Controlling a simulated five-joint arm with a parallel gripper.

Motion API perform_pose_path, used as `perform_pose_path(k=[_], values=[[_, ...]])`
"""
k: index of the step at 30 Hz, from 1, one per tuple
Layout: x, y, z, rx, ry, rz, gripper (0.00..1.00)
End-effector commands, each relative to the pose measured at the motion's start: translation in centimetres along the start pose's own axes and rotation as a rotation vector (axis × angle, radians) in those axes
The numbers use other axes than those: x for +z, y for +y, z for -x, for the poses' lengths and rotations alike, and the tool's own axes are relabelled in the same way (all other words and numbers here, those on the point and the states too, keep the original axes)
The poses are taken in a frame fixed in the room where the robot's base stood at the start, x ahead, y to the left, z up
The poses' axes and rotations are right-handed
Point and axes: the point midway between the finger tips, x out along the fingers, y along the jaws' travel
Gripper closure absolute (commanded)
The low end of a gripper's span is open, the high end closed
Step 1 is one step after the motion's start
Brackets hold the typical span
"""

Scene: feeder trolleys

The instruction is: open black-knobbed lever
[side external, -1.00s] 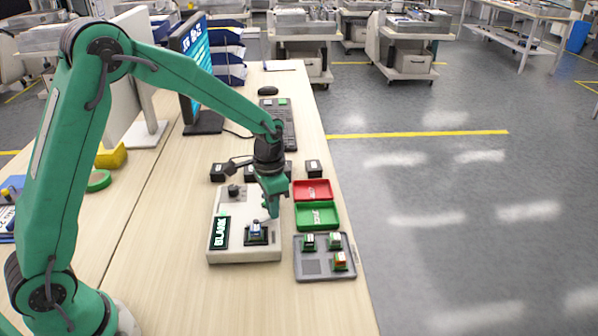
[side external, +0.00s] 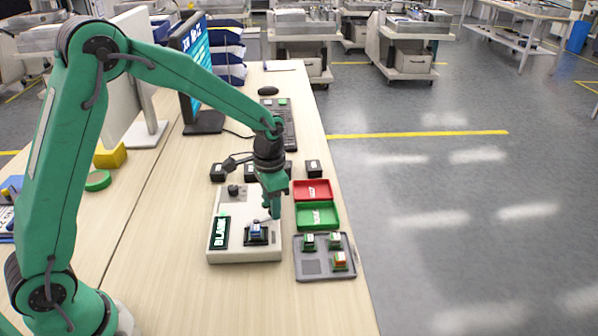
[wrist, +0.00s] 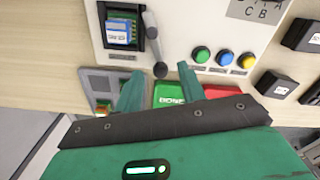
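The lever, a grey arm (wrist: 152,32) with a black knob (wrist: 160,69), shows in the wrist view beside a dark socket that holds a blue and white block (wrist: 118,34). My gripper (wrist: 158,70) is open; its two green fingertips stand apart on either side of the knob in that view. I cannot tell whether either finger touches it. In the side view my gripper (side external: 273,207) points down over the right part of the pale test box (side external: 232,254), close to the socket (side external: 257,234). The lever is mostly hidden there.
The box carries a lit "BLANK" display (side external: 220,232) and green, blue and yellow buttons (wrist: 224,58). A red tray (side external: 313,190), a green tray (side external: 318,215) and a grey tray with blocks (side external: 312,268) stand at right. Black blocks (side external: 314,168) sit behind.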

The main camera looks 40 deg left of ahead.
Motion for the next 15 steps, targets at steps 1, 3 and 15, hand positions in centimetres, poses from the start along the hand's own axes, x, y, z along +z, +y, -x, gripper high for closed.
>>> perform_pose_path(k=[1, 3, 15], values=[[-0.1, 0.0, 0.5, -0.001, 0.003, 0.000, 0.60], [-0.1, 0.0, 1.3, -0.002, 0.005, 0.000, 0.60], [-0.1, 0.0, 6.1, -0.001, 0.004, -0.001, 0.60]])
